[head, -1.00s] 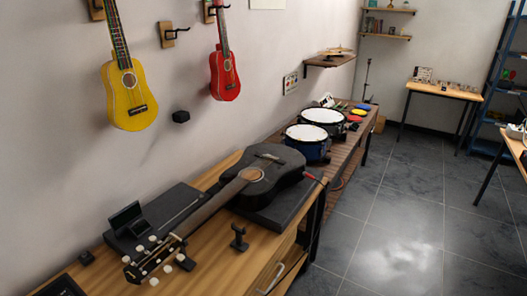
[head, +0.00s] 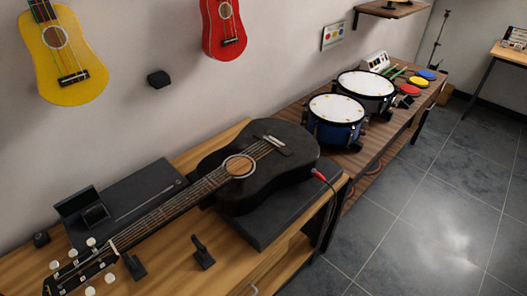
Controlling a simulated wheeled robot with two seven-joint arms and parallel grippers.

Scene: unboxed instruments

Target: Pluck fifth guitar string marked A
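A black guitar (head: 265,187) lies face up on a wooden table, its body at the right end on a flat dark box. Its strings run from the bridge (head: 276,143) across the round sound hole (head: 239,166) and down the neck (head: 172,213) to the headstock (head: 84,268) at the lower left. White tuning pegs stick out on both sides of the headstock. The strings are too fine to tell apart, and I see no letter marking. Neither of my grippers is in view.
A dark stand with a small screen (head: 78,203) sits behind the neck. Small black holders (head: 201,252) stand near the front. Drums (head: 335,118) and coloured pads (head: 415,82) stand on a bench beyond. Yellow (head: 65,60) and red (head: 222,28) ukuleles hang on the wall. The floor at right is clear.

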